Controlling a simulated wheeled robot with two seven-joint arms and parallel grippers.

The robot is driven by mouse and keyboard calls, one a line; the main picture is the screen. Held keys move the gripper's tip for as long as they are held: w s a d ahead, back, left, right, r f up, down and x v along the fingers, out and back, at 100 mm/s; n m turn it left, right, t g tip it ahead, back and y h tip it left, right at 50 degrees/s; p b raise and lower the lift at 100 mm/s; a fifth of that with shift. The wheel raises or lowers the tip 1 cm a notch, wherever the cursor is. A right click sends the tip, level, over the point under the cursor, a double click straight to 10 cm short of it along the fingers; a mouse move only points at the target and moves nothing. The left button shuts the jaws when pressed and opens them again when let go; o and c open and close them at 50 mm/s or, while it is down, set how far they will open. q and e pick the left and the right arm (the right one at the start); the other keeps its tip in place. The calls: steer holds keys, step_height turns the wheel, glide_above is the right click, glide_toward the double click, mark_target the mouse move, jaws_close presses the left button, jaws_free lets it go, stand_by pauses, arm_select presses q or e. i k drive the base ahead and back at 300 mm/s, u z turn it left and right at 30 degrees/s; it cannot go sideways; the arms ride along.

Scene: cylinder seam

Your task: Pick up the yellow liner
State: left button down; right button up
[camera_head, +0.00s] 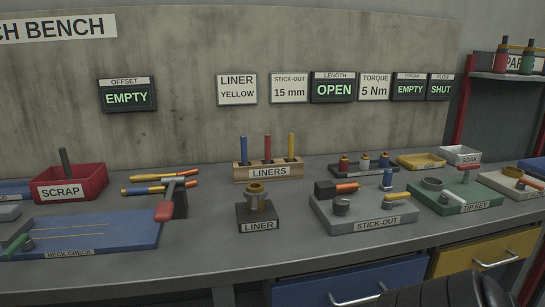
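The yellow liner (291,146) is a thin upright rod at the right end of the wooden rack labelled LINERS (240,176). A red liner (267,148) stands in the middle of the rack and a blue liner (243,150) at its left end. A wall sign (237,88) reads LINER YELLOW. Neither gripper can be made out. A dark rounded shape at the bottom right edge may be part of my own arm.
In front of the rack stands a dark block labelled LINER (258,225) with a brass fitting. The STICK-OUT fixture (375,222) is to its right. A red SCRAP bin (92,178) and blue NECK CHECK mat (110,238) are left. Bare bench surrounds the LINER block.

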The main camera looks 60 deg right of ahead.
mark_target(291, 135)
steer(key=i, duration=1.7)
steer(key=z, duration=2.15)
